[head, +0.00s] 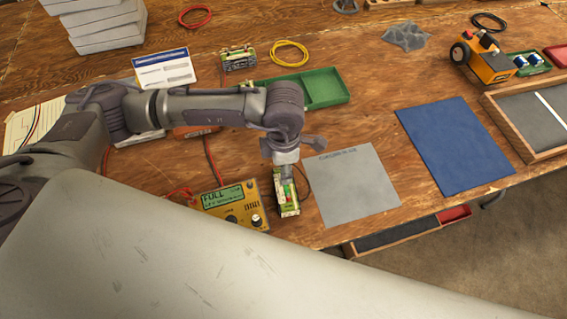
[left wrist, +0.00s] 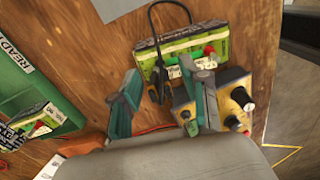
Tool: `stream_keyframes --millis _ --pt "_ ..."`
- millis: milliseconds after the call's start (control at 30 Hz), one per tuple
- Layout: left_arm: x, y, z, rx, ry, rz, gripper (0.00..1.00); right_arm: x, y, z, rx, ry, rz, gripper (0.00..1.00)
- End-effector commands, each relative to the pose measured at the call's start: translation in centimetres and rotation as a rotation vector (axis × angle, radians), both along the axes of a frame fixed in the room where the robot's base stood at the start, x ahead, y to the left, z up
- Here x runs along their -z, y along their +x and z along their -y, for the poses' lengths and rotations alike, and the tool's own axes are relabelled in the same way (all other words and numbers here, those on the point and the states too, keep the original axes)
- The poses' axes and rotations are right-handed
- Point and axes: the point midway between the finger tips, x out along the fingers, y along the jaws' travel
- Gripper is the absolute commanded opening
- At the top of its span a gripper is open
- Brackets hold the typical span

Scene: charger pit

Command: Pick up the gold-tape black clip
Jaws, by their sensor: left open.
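My left gripper (head: 285,172) is over a green battery pack (head: 288,205), beside the yellow charger (head: 215,200) whose screen reads FULL. In the left wrist view the fingers (left wrist: 164,103) are apart. A black clip (left wrist: 156,88) on a black cable shows between them, at the near left end of the battery pack (left wrist: 180,45). I see no clear gap or contact between clip and fingers. Gold tape on the clip cannot be made out. A red part sits toward the pack's right end. The charger (left wrist: 236,90) is partly behind the right finger. My right gripper is not in view.
A grey mat (head: 350,190) lies right of the pack, and a blue mat (head: 455,150) beyond it. A green tray (head: 325,88) and another battery pack (head: 238,58) are behind. The table's front edge is close.

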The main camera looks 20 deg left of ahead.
Motion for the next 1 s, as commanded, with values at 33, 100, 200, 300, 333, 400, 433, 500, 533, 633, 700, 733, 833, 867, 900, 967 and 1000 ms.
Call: stream_keyframes --millis 33,100,200,300,333,400,433,500,533,633,700,733,833,867,900,967,1000 --pt "0.0 0.0 0.0 0.0 -0.001 0.0 0.46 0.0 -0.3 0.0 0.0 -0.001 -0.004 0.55" --pt "0.0 0.0 0.0 0.0 -0.001 0.0 0.46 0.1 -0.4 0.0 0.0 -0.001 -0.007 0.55" --pt "0.0 0.0 0.0 0.0 -0.001 0.0 0.39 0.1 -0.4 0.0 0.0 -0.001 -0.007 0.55" --pt "0.0 0.0 0.0 0.0 -0.001 0.0 0.23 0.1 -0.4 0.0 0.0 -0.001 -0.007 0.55" --pt "0.0 0.0 0.0 0.0 -0.001 0.0 0.17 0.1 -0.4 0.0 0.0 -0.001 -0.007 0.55" --pt "0.0 0.0 0.0 0.0 -0.001 0.0 0.06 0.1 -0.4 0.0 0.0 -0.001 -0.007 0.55" --pt "0.0 0.0 0.0 0.0 -0.001 0.0 0.01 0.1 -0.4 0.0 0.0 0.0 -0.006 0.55" --pt "0.0 0.0 0.0 0.0 -0.001 0.0 0.0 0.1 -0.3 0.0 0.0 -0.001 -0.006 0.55" --pt "0.0 0.0 0.0 0.0 -0.001 0.0 0.0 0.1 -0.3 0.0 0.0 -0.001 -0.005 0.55" --pt "0.0 0.0 0.0 0.0 -0.001 0.0 0.0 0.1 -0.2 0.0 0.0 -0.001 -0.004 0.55" --pt "-0.1 0.0 0.0 0.0 -0.001 0.0 0.0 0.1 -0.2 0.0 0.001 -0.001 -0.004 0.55" --pt "-0.1 0.0 0.0 0.0 0.0 0.001 0.0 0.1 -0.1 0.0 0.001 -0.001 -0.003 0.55" --pt "-0.4 0.1 0.0 0.001 -0.001 0.002 0.0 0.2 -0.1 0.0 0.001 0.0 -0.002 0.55" --pt "-0.5 0.1 0.0 0.001 -0.001 0.003 0.0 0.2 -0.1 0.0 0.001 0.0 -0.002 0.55" --pt "-0.8 0.1 0.1 0.001 -0.003 0.004 0.0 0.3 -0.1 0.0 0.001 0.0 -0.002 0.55" --pt "-1.4 0.1 0.1 0.001 -0.003 0.004 0.0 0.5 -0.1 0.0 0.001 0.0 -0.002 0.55" --pt "-1.9 0.1 0.0 0.001 -0.002 0.005 0.0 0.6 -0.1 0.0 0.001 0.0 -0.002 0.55"
